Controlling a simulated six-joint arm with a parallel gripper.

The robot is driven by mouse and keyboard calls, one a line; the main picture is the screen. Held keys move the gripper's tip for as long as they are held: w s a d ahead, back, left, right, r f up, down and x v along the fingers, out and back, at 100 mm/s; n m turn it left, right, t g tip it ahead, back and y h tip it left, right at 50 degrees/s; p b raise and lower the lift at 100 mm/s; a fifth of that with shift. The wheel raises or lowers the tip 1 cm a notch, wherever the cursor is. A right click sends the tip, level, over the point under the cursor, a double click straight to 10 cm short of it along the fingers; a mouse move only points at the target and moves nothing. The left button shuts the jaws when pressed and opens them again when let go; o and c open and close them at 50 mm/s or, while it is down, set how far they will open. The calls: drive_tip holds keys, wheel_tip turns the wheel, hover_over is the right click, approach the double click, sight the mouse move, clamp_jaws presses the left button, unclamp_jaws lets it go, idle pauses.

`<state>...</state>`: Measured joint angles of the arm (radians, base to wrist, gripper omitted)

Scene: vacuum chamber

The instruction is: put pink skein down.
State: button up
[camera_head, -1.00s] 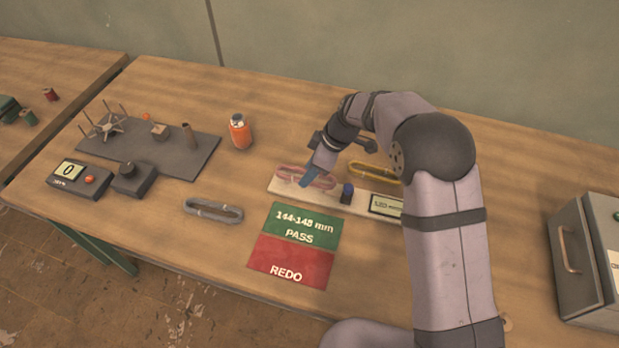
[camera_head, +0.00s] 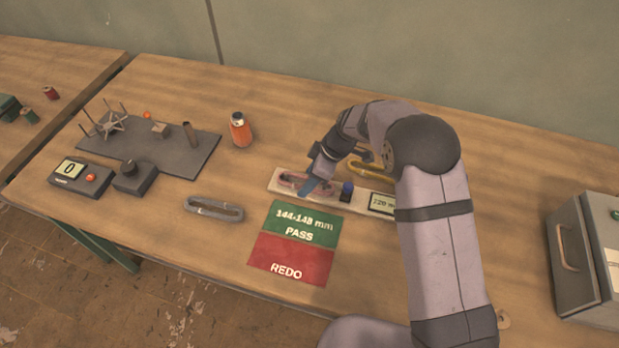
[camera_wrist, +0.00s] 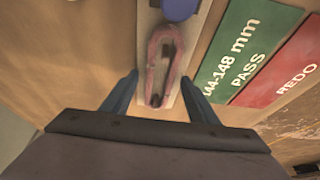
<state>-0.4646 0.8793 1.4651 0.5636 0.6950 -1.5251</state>
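The pink skein (camera_head: 291,181) is a long loop at the left part of the pale measuring board (camera_head: 273,187). In the wrist view the skein (camera_wrist: 152,66) lies lengthwise along the board, with a dark peg (camera_wrist: 155,100) inside its near end. My gripper (camera_wrist: 160,77) is open, its blue fingers spread on both sides of the skein with gaps visible. In the head view my gripper (camera_head: 308,190) is low over the board and partly hides the skein. A blue-topped knob (camera_head: 347,191) and a small display (camera_head: 382,203) are further right on the board.
A green PASS and red REDO card (camera_head: 293,243) lies in front of the board. A grey skein (camera_head: 214,208) lies to the left. A yellow skein (camera_head: 367,170) lies behind the board, partly hidden by my arm. An orange bottle (camera_head: 240,130) stands back left.

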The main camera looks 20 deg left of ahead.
drive_tip(key=shift+r, duration=0.15)
drive_tip(key=shift+r, duration=0.15)
drive_tip(key=b+v, duration=0.2)
drive_tip(key=v, duration=1)
drive_tip(key=shift+b, duration=0.3)
drive_tip(key=shift+d, duration=0.2)
drive_tip(key=s+d+f+m+h, duration=0.2)
drive_tip(key=s+d+m, duration=0.7)
drive_tip(key=s+d, duration=0.2)
drive_tip(key=s+d+f+m+h, duration=0.2)
drive_tip(key=s+d+m, duration=0.7)
drive_tip(key=d, duration=0.7)
drive_tip(key=shift+s+f, duration=0.15)
drive_tip(key=shift+s, duration=0.85)
